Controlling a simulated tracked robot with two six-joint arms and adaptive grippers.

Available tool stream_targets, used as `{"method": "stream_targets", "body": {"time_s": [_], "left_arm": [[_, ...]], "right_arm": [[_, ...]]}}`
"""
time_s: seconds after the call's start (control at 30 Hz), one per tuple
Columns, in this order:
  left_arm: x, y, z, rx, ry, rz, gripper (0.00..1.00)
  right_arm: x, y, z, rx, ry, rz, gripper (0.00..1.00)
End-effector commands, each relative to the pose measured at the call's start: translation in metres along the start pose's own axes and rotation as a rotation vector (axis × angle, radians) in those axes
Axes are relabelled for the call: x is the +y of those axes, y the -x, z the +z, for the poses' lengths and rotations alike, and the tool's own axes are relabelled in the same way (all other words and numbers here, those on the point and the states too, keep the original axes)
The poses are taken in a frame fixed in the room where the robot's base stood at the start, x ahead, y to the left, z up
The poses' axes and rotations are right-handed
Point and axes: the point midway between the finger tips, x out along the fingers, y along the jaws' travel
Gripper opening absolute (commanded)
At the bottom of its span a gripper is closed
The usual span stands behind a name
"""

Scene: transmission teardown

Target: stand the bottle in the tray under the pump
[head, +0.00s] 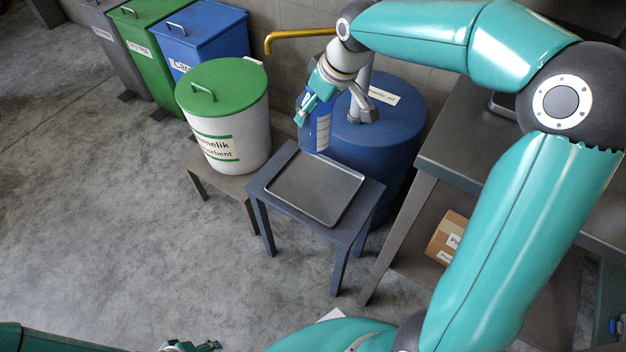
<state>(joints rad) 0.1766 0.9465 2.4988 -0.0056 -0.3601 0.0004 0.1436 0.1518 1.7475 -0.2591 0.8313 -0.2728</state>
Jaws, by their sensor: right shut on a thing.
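The blue bottle (322,131) with a pale, striped label is held by my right gripper (315,103), which is shut on it. The bottle looks roughly upright at the back edge of the grey metal tray (312,189); whether it touches the tray I cannot tell. The tray is empty and lies on a small dark table (262,186). My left gripper (195,346) is at the bottom edge, far from the bottle and mostly cut off.
A blue drum (390,150) stands behind the tray table. A white bin with a green lid (220,88) stands on a stool to the left. Several colored bins line the wall. A metal workbench (460,140) with a cardboard box (446,236) below is at right. The left floor is clear.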

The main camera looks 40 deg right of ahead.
Motion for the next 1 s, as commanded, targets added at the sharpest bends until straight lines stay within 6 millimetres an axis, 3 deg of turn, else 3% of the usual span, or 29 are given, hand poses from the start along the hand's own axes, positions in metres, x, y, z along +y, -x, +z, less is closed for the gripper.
{"method": "stream_targets", "body": {"time_s": [0.2, 0.4, 0.73, 1.0], "left_arm": [[-0.006, -0.017, 0.0, 0.0, 0.0, 0.0, 0.4], [-0.01, -0.028, 0.0, 0.0, 0.0, 0.0, 0.4], [-0.012, -0.035, 0.0, 0.0, 0.0, 0.0, 0.4], [-0.017, -0.046, 0.0, 0.0, 0.0, 0.0, 0.4]], "right_arm": [[0.0, -0.056, 0.025, -0.007, -0.001, -0.002, 0.42], [0.0, -0.099, 0.042, -0.005, -0.001, -0.001, 0.42], [0.0, -0.126, 0.053, -0.003, -0.001, 0.0, 0.42], [0.0, -0.165, 0.069, -0.004, -0.001, 0.0, 0.42]]}}
